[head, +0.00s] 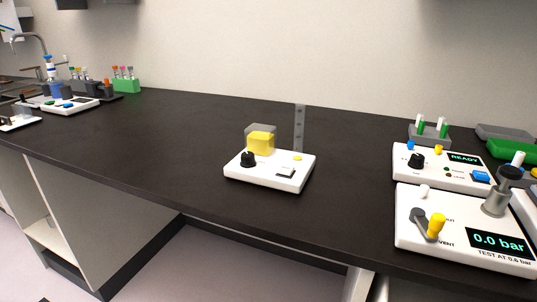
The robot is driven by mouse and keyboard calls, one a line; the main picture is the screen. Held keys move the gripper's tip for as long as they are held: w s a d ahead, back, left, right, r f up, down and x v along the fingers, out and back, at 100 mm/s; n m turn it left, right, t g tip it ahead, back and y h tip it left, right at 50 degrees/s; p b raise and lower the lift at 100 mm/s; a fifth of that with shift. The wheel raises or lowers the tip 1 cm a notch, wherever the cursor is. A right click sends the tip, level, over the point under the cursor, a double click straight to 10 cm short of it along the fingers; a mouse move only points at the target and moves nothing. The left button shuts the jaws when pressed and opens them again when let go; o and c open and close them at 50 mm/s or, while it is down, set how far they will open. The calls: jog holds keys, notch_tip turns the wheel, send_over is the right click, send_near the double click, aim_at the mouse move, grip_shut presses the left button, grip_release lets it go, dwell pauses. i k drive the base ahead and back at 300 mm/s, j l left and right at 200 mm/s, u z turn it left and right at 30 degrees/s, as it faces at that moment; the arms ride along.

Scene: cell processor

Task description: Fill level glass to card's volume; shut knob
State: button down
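A white device (268,178) stands near the middle of the black bench. A clear box-shaped glass (261,131) rises at its back left, with yellow liquid (260,143) filling most of it. A black knob (248,159) sits on the device in front of the glass. A small yellow button (297,157) and a dark label or display (285,173) are on its right half. A grey upright strip with dots (299,128) stands behind the device. No card with a readable volume shows. My gripper is not in view.
At the right, a white unit reads READY (464,158), and another reads 0.0 bar (498,243) with a yellow-tipped lever (436,227). A green tube rack (126,84) stands far left. The bench (180,140) is clear on both sides of the middle device.

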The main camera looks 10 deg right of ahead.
aim_at(247, 159)
jog(key=i+j+z, duration=0.15)
jog(key=z, duration=0.3)
jog(key=j+z, duration=0.75)
jog(key=z, duration=0.15)
jog(key=j+z, duration=0.65)
jog(key=z, duration=0.25)
jog(key=k+j+z, duration=0.15)
jog(key=j+z, duration=0.15)
jog(key=z, duration=0.15)
jog(key=k+j+z, duration=0.15)
jog(key=z, duration=0.3)
jog(key=j+u, duration=0.1)
jog(key=u, duration=1.5)
